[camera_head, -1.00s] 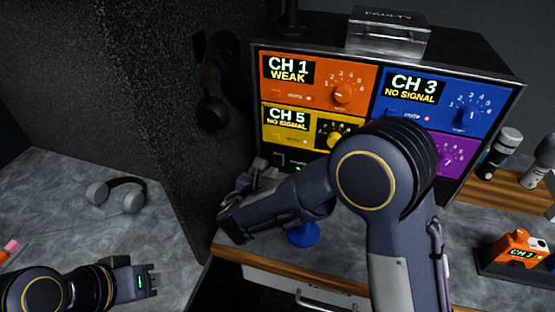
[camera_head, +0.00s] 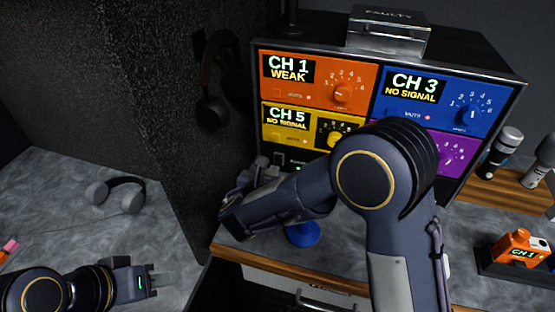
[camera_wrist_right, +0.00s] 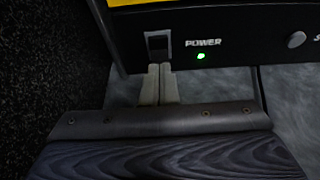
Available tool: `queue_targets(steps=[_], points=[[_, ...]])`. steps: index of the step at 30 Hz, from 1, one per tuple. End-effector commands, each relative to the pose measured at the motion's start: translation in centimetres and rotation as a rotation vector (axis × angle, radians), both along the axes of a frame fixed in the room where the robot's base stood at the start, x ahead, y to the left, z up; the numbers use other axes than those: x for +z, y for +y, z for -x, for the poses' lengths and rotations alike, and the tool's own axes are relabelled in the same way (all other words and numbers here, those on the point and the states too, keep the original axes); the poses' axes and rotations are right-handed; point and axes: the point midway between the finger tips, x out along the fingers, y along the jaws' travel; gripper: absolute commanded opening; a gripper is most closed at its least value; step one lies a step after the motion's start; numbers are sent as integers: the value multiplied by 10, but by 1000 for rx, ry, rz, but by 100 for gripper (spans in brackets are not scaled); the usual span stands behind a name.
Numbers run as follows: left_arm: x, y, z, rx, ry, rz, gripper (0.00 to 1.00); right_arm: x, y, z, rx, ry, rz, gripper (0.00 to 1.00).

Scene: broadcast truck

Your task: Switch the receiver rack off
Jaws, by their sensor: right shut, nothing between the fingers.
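The receiver rack (camera_head: 385,62) stands on the counter with orange, yellow, blue and purple channel modules lit. Its black power rocker switch (camera_wrist_right: 157,45) is at the lower left, under the yellow module, beside the word POWER and a green light (camera_wrist_right: 201,56) that is lit. It also shows small in the head view (camera_head: 278,158). My right gripper (camera_wrist_right: 160,70) is shut and empty, its tips just below the switch; I cannot tell if they touch it. In the head view my right arm hides part of the rack. My left gripper (camera_head: 165,280) is low at the left, away from the rack.
Headphones hang on the dark wall (camera_head: 212,108); grey headphones (camera_head: 118,193) lie on the left surface. A blue object (camera_head: 303,234) stands under my right forearm. Microphones (camera_head: 500,152) and an orange pack (camera_head: 522,246) are at the right. A metal box (camera_head: 388,38) sits on the rack.

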Motion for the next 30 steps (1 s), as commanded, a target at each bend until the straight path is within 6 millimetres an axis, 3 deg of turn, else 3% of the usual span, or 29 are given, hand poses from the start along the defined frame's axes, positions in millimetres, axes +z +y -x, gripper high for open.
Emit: queue_targets(steps=[30], points=[[-6,0,0,0,0,0,36,-5,-5,-14,0,-1,0,0]])
